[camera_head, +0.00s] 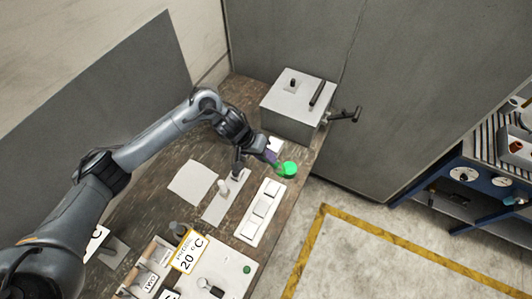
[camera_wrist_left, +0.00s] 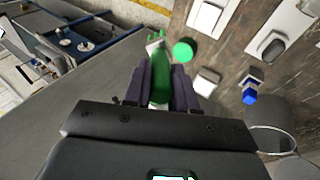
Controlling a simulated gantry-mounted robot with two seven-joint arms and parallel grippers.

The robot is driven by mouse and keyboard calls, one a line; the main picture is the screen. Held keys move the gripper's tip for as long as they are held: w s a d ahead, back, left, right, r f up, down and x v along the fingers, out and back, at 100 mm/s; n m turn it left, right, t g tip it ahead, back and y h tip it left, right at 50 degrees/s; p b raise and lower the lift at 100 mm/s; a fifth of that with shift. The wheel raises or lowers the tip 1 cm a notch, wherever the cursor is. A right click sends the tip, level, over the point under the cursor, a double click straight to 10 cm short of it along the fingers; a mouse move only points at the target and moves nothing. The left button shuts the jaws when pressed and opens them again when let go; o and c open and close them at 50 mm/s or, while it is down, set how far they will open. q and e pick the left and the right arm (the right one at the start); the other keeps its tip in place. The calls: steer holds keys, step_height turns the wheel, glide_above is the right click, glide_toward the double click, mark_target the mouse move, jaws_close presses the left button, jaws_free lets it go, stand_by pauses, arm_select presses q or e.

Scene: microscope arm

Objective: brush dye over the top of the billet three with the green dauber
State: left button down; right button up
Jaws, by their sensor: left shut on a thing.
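My left gripper (camera_head: 270,156) is shut on a green dauber, near the right edge of the bench. A long white tray (camera_head: 244,237) holds pale billets in a row; no number is readable, so I cannot tell which is billet three. My right gripper is out of view.
A grey box (camera_head: 291,108) with a side handle stands at the bench's back. A white plate (camera_head: 214,213) with a post lies left of the tray. A 20 °C sign (camera_head: 187,251) stands in front. A blue shelf unit (camera_head: 440,188) is at the right.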

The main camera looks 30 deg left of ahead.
arm_select(q)
step_height(320, 180, down, 10)
steer(key=s+t+b, duration=0.1)
steer(key=s+b, duration=0.1)
steer(key=b, duration=0.5)
steer(key=shift+s+d, duration=0.15)
steer(key=shift+s, duration=0.2)
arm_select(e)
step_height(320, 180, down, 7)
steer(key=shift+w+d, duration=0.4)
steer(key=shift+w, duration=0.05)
arm_select(q)
steer(key=shift+r, duration=0.1)
